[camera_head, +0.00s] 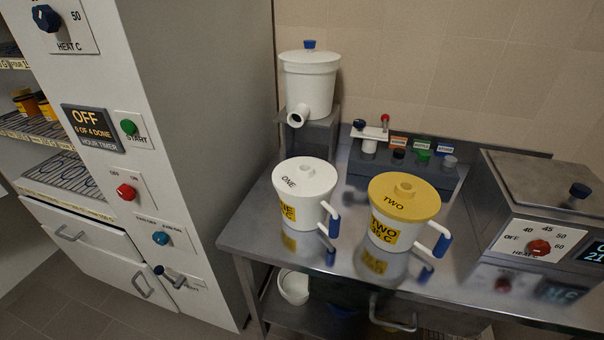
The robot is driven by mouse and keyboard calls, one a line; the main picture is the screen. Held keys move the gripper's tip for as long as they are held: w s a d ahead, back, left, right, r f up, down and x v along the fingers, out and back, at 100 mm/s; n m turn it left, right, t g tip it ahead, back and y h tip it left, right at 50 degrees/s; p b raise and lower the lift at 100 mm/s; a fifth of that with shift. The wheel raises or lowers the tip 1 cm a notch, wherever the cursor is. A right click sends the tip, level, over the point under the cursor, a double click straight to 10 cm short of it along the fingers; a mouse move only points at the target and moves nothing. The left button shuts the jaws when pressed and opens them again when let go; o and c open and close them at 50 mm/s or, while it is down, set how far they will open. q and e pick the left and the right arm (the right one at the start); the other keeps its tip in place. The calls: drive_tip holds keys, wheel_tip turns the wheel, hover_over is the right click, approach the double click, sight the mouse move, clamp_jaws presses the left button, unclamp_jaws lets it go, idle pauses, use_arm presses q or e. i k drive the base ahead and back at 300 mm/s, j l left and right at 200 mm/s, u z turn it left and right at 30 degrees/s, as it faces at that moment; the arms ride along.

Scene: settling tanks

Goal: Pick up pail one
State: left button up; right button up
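Pail one (301,198) is a white pail with a white lid marked "ONE", a yellow label and a blue-gripped handle on its right side. It stands upright on the steel table (253,241), near the left end. Pail two (399,213) stands to its right, apart from it, with a yellow lid marked "TWO" and a similar handle. Neither of my grippers shows in the head view.
A white spouted vessel (309,82) stands on a grey block behind pail one. A rack with coloured caps (402,162) is behind pail two. A steel heater box (541,213) is at right. A tall grey cabinet (184,125) borders the table's left.

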sight(299, 214)
drive_tip(key=k+j+z, duration=0.1)
drive_tip(key=z, duration=0.35)
drive_tip(key=k+j+z, duration=0.15)
drive_tip(key=z, duration=0.3)
drive_tip(key=k+z, duration=0.2)
drive_tip(key=z, duration=0.25)
drive_tip(key=k+z, duration=0.15)
drive_tip(key=z, duration=0.3)
